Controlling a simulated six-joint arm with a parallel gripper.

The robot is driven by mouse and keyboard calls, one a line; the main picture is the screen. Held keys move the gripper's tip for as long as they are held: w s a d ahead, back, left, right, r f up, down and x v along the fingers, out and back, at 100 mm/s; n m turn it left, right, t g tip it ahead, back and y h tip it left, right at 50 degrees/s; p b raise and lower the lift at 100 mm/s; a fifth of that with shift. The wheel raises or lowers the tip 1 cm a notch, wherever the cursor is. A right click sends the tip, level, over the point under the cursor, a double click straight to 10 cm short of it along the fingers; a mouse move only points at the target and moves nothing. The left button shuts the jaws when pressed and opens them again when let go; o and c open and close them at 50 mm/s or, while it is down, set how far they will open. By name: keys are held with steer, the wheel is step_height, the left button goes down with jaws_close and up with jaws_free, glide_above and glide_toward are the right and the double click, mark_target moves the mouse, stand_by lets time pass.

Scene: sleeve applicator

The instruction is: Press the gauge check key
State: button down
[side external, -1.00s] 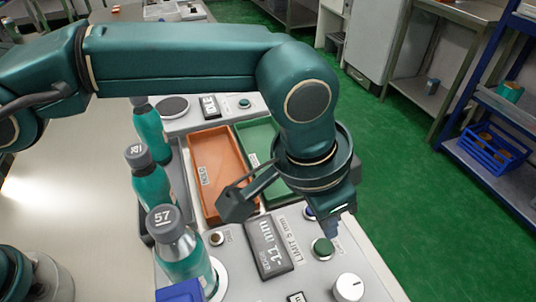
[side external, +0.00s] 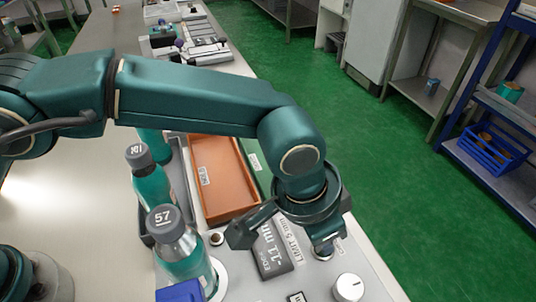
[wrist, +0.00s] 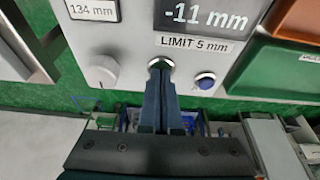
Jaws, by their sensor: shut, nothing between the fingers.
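My gripper (side external: 324,249) is shut and empty, pointing down at the control panel (side external: 330,272). In the wrist view its fingertips (wrist: 160,72) are over a round key with a chrome ring (wrist: 161,61) and hide most of it. In the earlier side view that key is dark green. I cannot tell whether the fingertips touch it or whether it is pushed in. A blue key (wrist: 206,80) sits just to its right in the wrist view, uncovered. No key lettering is readable. The gauge display (side external: 271,248) reads -11 mm, with a "LIMIT 5 mm" label (wrist: 193,43) beside it.
A white knob (side external: 348,287) stands near the keys, below a 134 mm display (wrist: 93,9) in the wrist view. An orange tray (side external: 229,207) and a green tray (wrist: 275,72) lie behind. Teal bottles with grey caps, one marked 57 (side external: 180,255), stand at left.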

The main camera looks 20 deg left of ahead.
steer(key=shift+s+a+f, duration=0.15)
steer(key=shift+a+f, duration=0.1)
steer(key=shift+f, duration=0.3)
steer(key=r, duration=0.5)
steer(key=shift+d+r, duration=0.1)
steer(key=shift+d, duration=0.1)
steer(key=v, duration=0.9)
steer(key=shift+r, duration=0.35)
steer(key=shift+w, duration=0.2)
steer(key=w+a+r+n+t, duration=0.2)
steer(key=w+a+r, duration=0.2)
steer(key=a+r, duration=0.35)
steer(key=s+a+r+n+t, duration=0.1)
steer(key=a+n, duration=0.1)
steer(key=a, duration=0.5)
steer(key=s+a+r+n, duration=0.1)
steer(key=a+r+n, duration=0.1)
steer(key=a, duration=0.4)
steer(key=s+a+f+n+y, duration=0.2)
steer(key=s+a+f+n, duration=0.1)
steer(key=s+a+f, duration=0.6)
step_height(320, 180, down, 3)
steer(key=shift+s+a+r+y, duration=0.1)
steer(key=shift+s+a+y, duration=0.25)
steer(key=shift+s, duration=0.75)
